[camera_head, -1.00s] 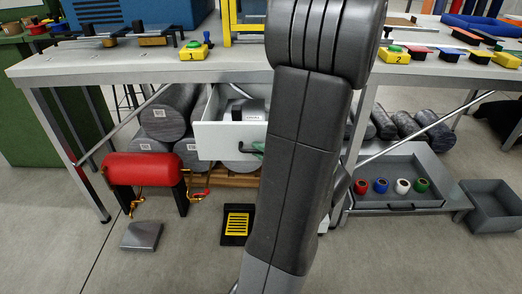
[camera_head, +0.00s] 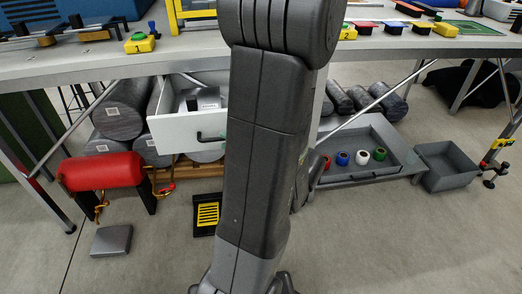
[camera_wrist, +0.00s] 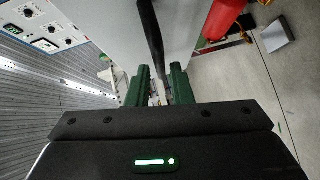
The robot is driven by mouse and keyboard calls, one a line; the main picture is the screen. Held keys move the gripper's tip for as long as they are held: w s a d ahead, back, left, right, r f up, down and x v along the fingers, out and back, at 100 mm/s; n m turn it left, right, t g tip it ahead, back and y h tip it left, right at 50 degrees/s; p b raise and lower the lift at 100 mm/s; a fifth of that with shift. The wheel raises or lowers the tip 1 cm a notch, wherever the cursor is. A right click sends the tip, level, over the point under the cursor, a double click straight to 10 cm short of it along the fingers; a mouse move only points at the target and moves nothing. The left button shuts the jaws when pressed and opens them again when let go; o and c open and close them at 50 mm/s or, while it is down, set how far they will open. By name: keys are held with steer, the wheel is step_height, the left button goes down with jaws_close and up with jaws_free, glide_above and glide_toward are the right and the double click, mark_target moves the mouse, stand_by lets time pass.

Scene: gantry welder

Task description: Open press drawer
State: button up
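The white drawer (camera_head: 176,132) under the workbench is pulled out, with its open top showing. A dark block-like item (camera_head: 203,100) lies inside. Its black handle (camera_head: 210,137) is on the front face, its right end close to my arm. My gripper is mostly hidden behind my arm in the head view. In the wrist view my gripper (camera_wrist: 158,83) has two green fingers apart, with a gap between them. The black handle (camera_wrist: 150,32) runs down toward that gap, in front of the white drawer front (camera_wrist: 182,30). Contact with the fingers is unclear.
A red tank (camera_head: 100,171) on a stand is left of the drawer. A grey block (camera_head: 111,240) and a black-yellow pad (camera_head: 207,214) lie on the floor. A grey tray (camera_head: 345,174) with coloured rings and a grey bin (camera_head: 446,166) are at right. The workbench (camera_head: 80,62) overhangs the drawer.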

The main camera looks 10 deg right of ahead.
steer(key=p+v, duration=0.1)
steer(key=v, duration=0.9)
steer(key=shift+p, duration=0.35)
stand_by(0.4)
steer(key=b+x, duration=0.2)
steer(key=x, duration=0.9)
stand_by(0.5)
stand_by(0.4)
